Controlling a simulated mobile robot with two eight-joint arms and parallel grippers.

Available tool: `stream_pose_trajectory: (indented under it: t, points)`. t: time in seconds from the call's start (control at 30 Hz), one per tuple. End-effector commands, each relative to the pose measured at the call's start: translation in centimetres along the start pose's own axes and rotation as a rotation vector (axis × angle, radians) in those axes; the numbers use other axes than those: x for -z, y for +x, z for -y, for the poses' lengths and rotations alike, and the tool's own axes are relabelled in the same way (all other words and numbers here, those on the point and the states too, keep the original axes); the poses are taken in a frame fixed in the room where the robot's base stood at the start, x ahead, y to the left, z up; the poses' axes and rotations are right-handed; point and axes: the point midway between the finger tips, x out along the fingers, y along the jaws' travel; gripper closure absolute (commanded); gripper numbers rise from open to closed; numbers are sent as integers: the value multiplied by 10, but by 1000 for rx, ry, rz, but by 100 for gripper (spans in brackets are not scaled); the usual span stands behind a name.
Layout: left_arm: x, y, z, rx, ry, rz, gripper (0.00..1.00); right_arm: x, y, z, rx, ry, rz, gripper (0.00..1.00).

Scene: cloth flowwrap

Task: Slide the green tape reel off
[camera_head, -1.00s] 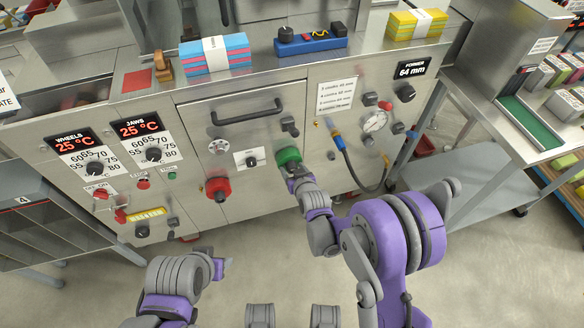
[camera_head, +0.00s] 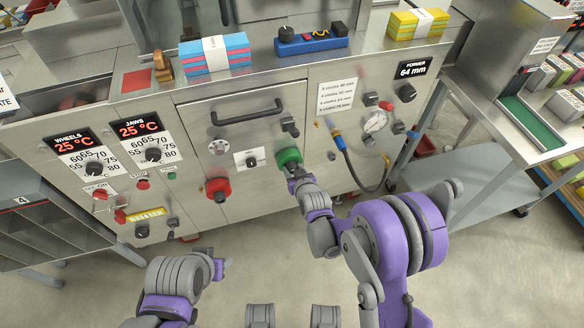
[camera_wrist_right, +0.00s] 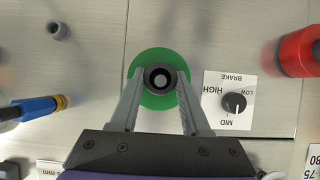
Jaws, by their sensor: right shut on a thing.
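The green tape reel (camera_head: 289,157) sits on the front of the steel machine, below and right of the long door handle. In the right wrist view the reel (camera_wrist_right: 150,97) is a green disc with a dark, round hub (camera_wrist_right: 160,76) at its middle. My right gripper (camera_head: 293,170) is at the reel; in the wrist view its two fingers (camera_wrist_right: 160,84) lie on either side of the hub, shut on the reel's middle. The reel's back side is hidden. My left arm (camera_head: 185,280) is low at the left; its fingers are not clear.
A red reel (camera_head: 217,189) is on the panel to the left, with a brake dial (camera_head: 251,160) between the two. A blue-ended hose (camera_head: 345,150) and a gauge (camera_head: 375,122) are to the right. The floor in front is clear.

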Motion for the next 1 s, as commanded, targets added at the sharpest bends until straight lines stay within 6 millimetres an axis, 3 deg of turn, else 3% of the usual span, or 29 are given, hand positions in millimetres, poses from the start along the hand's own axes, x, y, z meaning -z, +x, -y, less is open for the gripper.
stream_pose_trajectory:
  t: [0.57, 1.0]
  points:
    - [-1, 4, 0, 0, 0, 2, 50, -8, -9, 1, 2, -1, 7, 100]
    - [-3, 10, 0, 0, 0, 4, 50, -19, -29, 1, 2, -1, 8, 100]
